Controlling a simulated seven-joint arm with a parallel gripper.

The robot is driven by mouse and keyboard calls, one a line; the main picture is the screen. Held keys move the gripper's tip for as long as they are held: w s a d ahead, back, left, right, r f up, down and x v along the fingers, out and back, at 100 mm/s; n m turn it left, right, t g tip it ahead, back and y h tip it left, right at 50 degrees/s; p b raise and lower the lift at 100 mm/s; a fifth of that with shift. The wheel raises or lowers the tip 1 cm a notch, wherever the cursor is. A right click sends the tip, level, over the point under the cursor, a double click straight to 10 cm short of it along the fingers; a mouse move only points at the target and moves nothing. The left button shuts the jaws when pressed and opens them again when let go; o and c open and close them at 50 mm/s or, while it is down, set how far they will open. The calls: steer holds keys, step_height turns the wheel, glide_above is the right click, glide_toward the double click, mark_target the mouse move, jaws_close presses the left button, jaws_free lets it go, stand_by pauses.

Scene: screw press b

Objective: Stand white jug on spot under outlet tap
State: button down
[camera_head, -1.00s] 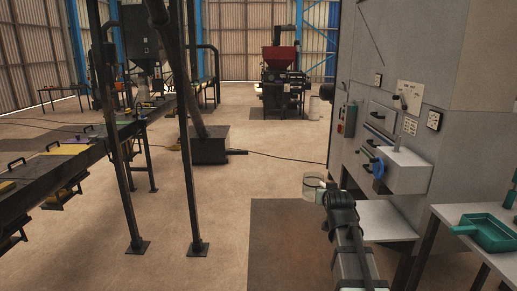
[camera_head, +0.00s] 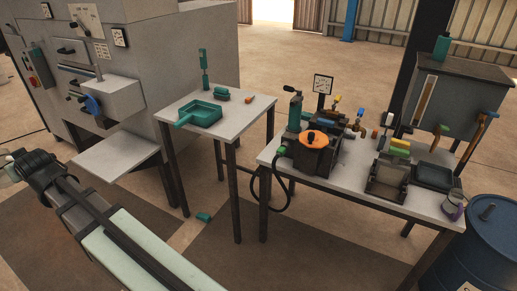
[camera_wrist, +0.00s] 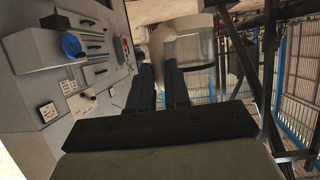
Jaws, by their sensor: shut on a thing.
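My gripper (camera_wrist: 161,72) is shut on the white jug (camera_wrist: 192,50), which shows in the wrist view as a pale, see-through vessel with a whitish handle at the fingers. In the head view my gripper (camera_head: 30,165) is at the left edge, and only a pale bit of the jug shows there. The jug is held clear of the tables. A grey tank (camera_head: 455,90) at the right has a sight strip, a green lever (camera_head: 443,130) and a dark tray (camera_head: 435,177) near its foot. I cannot tell for certain which fitting is the outlet tap, nor see a marked spot.
A grey machine (camera_head: 190,55) with a low shelf (camera_head: 118,158) stands left. The middle table (camera_head: 232,118) holds a green tray (camera_head: 200,114). The right table (camera_head: 345,178) carries an orange-topped device (camera_head: 313,148). A blue drum (camera_head: 490,235) stands far right; a green block (camera_head: 204,217) lies on the floor.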

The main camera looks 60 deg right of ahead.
steer(key=s+d+m+g+h, duration=0.1)
steer(key=s+d+m+h, duration=0.25)
steer(key=d, duration=1.35)
steer(key=s+d+m+g+h, duration=0.1)
steer(key=s+d+m+h, duration=0.25)
steer(key=d, duration=1.35)
steer(key=s+d+m+g+h, duration=0.6)
steer(key=s+d+m+g, duration=0.15)
steer(key=s+d, duration=2.45)
steer(key=s+d+m+g, duration=0.2)
steer(key=s+d, duration=0.3)
steer(key=s, duration=0.7)
steer(key=s+d+m+g, duration=0.2)
steer(key=s+d+g, duration=0.15)
steer(key=s, duration=0.75)
steer(key=s+d+m+g, duration=0.2)
steer(key=s+d, duration=0.3)
steer(key=s, duration=0.7)
steer(key=shift+n+t, duration=0.35)
steer(key=shift+t, duration=0.05)
steer(key=shift+s+d+f, duration=0.1)
steer(key=shift+s+f, duration=1.15)
steer(key=shift+f, duration=3.45)
steer(key=shift+s+f, duration=1.2)
steer(key=shift+f, duration=3.55)
steer(key=shift+s+d+f, duration=0.1)
steer(key=shift+s+f, duration=1.15)
steer(key=shift+f, duration=3.45)
